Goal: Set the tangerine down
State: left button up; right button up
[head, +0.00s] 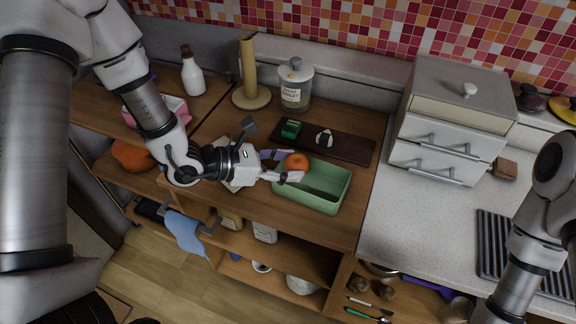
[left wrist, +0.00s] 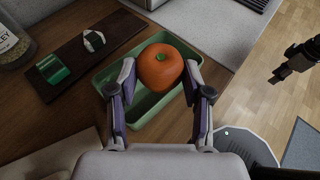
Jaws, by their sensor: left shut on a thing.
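The orange tangerine (head: 296,162) is between the fingers of my left gripper (head: 287,166), at the left end of the green tray (head: 338,190). In the left wrist view the tangerine (left wrist: 160,68) sits between both fingertips of the left gripper (left wrist: 160,84), with the green tray (left wrist: 150,112) beneath it. I cannot tell whether the tangerine touches the tray's floor. The tray stands on the wooden counter and looks otherwise empty. My right arm shows at the right edge of the head view; its gripper is not visible there.
A dark board (head: 350,146) behind the tray holds a green block (head: 291,128) and a small white-and-black item (head: 324,138). A glass jar (head: 295,88) and a paper-towel stand (head: 250,80) are farther back. White drawers (head: 450,120) stand on the right.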

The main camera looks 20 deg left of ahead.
aim_at(287, 164)
pick_arm(q)
jog(key=w+f+p, duration=0.1)
jog(key=w+f, duration=0.1)
jog(key=w+a+f+p, duration=0.1)
jog(key=w+f, duration=0.1)
jog(key=shift+w+a, duration=0.15)
jog(key=shift+a, duration=0.05)
pick_arm(e)
notch_tip(287, 164, up, 3)
jog(key=shift+f, duration=0.1)
jog(key=shift+f, duration=0.1)
pick_arm(q)
jog(key=shift+f+b, duration=0.55)
jog(key=shift+b, duration=0.25)
pick_arm(e)
jog(key=shift+f, duration=0.65)
pick_arm(q)
jog(key=o, duration=1.2)
jog(key=shift+c, duration=0.2)
